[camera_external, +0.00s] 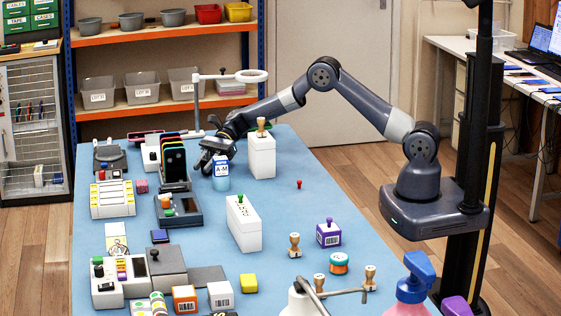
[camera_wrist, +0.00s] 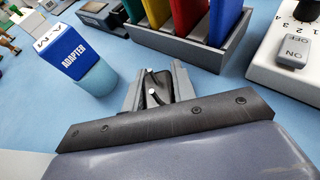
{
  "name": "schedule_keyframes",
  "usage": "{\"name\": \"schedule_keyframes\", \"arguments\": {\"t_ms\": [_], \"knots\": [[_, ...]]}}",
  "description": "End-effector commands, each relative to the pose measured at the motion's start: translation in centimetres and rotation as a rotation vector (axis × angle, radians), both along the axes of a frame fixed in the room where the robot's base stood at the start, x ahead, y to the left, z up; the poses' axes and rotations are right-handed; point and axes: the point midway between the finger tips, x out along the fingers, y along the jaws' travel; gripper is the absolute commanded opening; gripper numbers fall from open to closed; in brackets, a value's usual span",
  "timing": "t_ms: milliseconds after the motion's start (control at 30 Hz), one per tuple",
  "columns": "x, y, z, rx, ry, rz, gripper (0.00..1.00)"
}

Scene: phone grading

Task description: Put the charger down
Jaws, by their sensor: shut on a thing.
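My gripper (camera_wrist: 158,92) is shut on a small black charger (camera_wrist: 155,84), whose pale metal prongs show between the fingers in the wrist view. In the external view my gripper (camera_external: 214,152) is low over the far part of the blue table (camera_external: 200,285), beside the phone rack. The charger is too small and dark to make out there, and I cannot tell whether it touches the table. A light-blue cup with a blue and white ADAPTER label (camera_wrist: 85,66) stands to the left of the fingers; it also shows in the external view (camera_external: 221,178).
A grey rack (camera_wrist: 180,47) of coloured phones stands just beyond the fingers. A white box with an ON/OFF switch (camera_wrist: 285,70) is at the right in the wrist view. A tall white block (camera_external: 262,160) with a stamp stands right of my gripper. Table right of it is fairly clear.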

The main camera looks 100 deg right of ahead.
Motion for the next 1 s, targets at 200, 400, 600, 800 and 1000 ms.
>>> {"name": "schedule_keyframes", "arguments": {"t_ms": [200,400,600,800,1000], "knots": [[0.0,0.0,-0.4,0.001,0.001,0.001,0.26],[0.0,0.0,-0.3,0.001,0.001,0.001,0.42],[0.0,0.0,-0.3,0.001,0.001,0.001,0.47],[-0.2,-0.3,0.2,0.0,0.0,-0.001,0.47],[-2.6,-2.7,1.6,0.0,0.0,-0.003,0.47]]}}
